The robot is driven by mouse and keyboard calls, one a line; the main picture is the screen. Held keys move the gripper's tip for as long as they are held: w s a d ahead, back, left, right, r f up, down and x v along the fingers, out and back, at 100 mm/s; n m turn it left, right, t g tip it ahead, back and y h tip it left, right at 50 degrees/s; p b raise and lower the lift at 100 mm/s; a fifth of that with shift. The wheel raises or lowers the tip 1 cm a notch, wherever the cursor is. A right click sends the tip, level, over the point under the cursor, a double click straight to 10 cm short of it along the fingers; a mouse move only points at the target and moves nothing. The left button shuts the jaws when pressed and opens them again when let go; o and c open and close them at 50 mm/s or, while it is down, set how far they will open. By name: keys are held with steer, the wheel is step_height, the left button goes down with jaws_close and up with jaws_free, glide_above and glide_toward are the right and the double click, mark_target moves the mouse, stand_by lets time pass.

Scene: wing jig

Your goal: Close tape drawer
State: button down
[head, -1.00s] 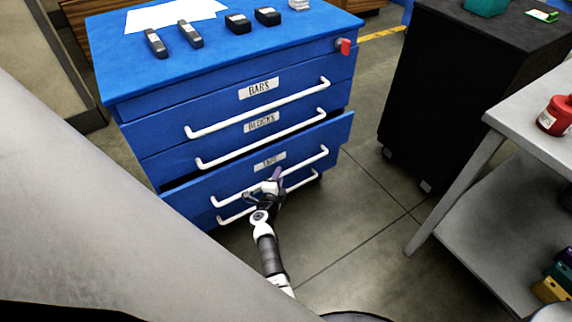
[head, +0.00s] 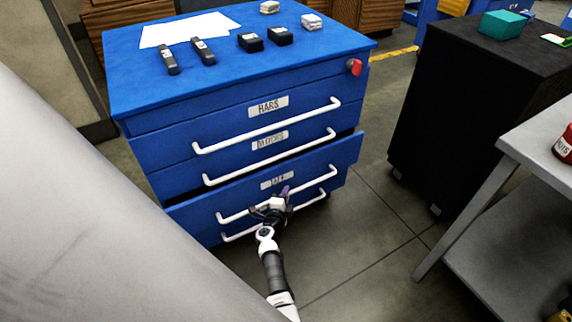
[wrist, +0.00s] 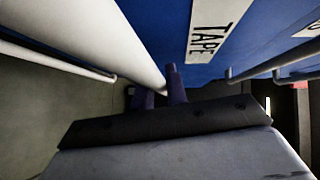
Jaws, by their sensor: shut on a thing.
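The tape drawer (head: 240,194) is a blue drawer low in the blue cabinet, with a white label and a white bar handle (head: 236,215). It stands out a little from the cabinet, with a dark gap above its front. My gripper (head: 282,194) is at the right part of this handle, shut on it. In the wrist view the purple fingers (wrist: 158,90) are at the white handle (wrist: 125,45), below the TAPE label (wrist: 208,40). The exact contact is partly hidden.
The blue cabinet top (head: 230,85) holds paper, dark bars and small blocks. The drawers above have white handles and look shut or nearly so. A black cabinet (head: 455,110) and a grey table (head: 540,140) stand at the right, with bare floor between.

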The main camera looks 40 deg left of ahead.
mark_target(279, 187)
steer(key=a, duration=0.1)
steer(key=w+a+b, duration=0.1)
steer(key=a, duration=0.1)
steer(key=shift+w+a+f+b, duration=0.15)
steer(key=shift+w+a+b, duration=0.15)
steer(key=shift+b, duration=0.1)
steer(key=shift+w+a, duration=0.1)
steer(key=shift+a, duration=0.1)
steer(key=shift+r, duration=0.25)
steer(key=c, duration=1.4)
jaws_free()
steer(key=shift+a+f, duration=0.1)
steer(key=shift+a, duration=0.05)
